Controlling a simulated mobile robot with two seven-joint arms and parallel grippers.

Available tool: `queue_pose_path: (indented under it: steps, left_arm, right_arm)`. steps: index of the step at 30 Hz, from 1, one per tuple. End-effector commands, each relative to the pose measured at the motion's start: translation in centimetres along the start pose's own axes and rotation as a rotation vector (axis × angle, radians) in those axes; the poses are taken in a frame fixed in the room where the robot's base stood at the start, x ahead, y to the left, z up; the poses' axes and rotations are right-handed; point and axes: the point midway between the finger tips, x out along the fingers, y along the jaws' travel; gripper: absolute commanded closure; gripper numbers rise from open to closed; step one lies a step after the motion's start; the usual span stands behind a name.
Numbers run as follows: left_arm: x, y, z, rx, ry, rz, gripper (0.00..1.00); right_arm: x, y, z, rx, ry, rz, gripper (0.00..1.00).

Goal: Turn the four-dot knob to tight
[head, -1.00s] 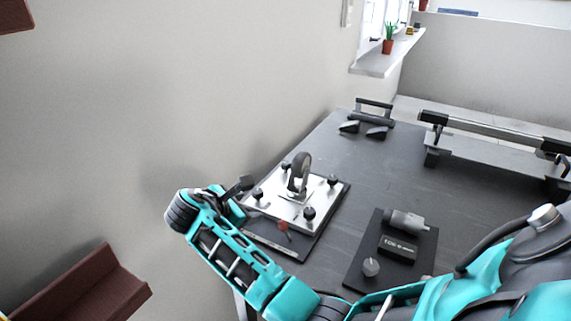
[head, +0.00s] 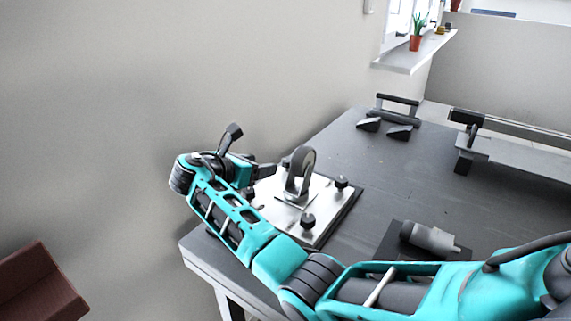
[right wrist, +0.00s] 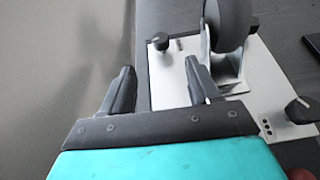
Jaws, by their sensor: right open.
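A silver plate (head: 327,201) lies on the table with a dark caster wheel (head: 301,172) standing on it. Black knobs sit near its corners: one at the right (head: 341,183), one at the front (head: 307,221), one at the back (head: 285,162). In the right wrist view, one knob (right wrist: 160,42) lies beyond my fingers and another knob (right wrist: 301,109) is at the right, with small dots beside it. I cannot tell which knob has four dots. My right gripper (head: 250,150) is open and empty above the plate's left edge; it also shows in the wrist view (right wrist: 160,87). My left gripper is out of view.
A dark board with a grey cylindrical part (head: 430,238) lies to the right, partly behind my right arm. A bracket-like fixture (head: 391,118) stands at the table's far end, and a long rail (head: 510,130) is at the right. The wall is close on the left.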

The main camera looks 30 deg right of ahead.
Motion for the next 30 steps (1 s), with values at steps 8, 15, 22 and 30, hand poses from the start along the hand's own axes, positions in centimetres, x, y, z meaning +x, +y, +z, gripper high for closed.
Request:
queue_pose_path:
  steps: [8, 15, 22, 30]
  left_arm:
    - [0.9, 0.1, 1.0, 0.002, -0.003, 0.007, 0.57]
    - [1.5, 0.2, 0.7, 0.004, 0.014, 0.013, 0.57]
    - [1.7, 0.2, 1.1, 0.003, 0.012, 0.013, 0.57]
    - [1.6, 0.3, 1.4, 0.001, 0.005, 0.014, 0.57]
  right_arm:
    - [6.0, -0.1, -0.2, 0.001, -0.001, -0.004, 0.39]
    - [9.9, -0.1, -0.1, 0.002, -0.001, -0.003, 0.39]
    - [11.2, -0.1, -0.1, 0.001, 0.001, -0.001, 0.39]
    - [11.3, -0.1, 0.0, 0.002, 0.000, -0.001, 0.41]
